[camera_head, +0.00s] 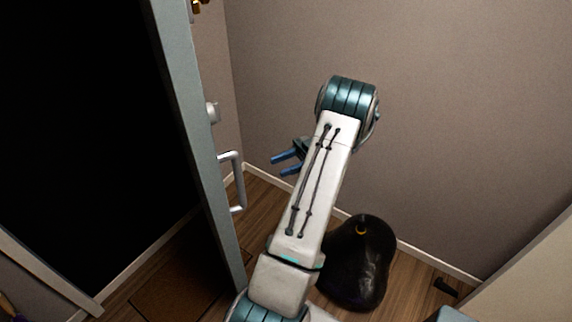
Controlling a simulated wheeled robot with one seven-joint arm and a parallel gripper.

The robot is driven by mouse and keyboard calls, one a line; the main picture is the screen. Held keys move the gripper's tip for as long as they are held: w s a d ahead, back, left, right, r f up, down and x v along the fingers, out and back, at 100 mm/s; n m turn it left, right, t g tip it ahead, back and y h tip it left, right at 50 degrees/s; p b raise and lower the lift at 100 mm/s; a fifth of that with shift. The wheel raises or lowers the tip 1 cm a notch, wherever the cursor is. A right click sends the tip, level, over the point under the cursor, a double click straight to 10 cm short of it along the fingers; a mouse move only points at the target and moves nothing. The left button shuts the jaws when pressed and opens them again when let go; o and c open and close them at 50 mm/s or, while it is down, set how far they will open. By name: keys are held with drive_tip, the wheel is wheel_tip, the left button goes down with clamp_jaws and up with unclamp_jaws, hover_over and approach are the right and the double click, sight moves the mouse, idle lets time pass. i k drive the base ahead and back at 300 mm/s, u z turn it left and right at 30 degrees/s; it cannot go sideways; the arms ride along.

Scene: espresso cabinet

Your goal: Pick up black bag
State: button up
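The black bag (366,262) stands on the wooden floor near the corner, to the right of my arm. It is dark and shiny, with a small orange-yellow ring or tie near its top. My arm covers part of its left side. My gripper (284,164) shows to the left of my forearm, above the floor and up and left of the bag, apart from it. Its two blue fingers point left with a gap between them and nothing seen in it. The rest of the gripper is hidden behind my arm.
An open door (193,120) with a silver handle (234,182) stands just left of my gripper, beside a dark opening. Plain walls (450,120) close the corner behind the bag. A small dark object (446,287) lies by the right baseboard. A pale surface (530,265) is at the lower right.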

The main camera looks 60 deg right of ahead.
sight(359, 253)
drive_tip(key=k, duration=1)
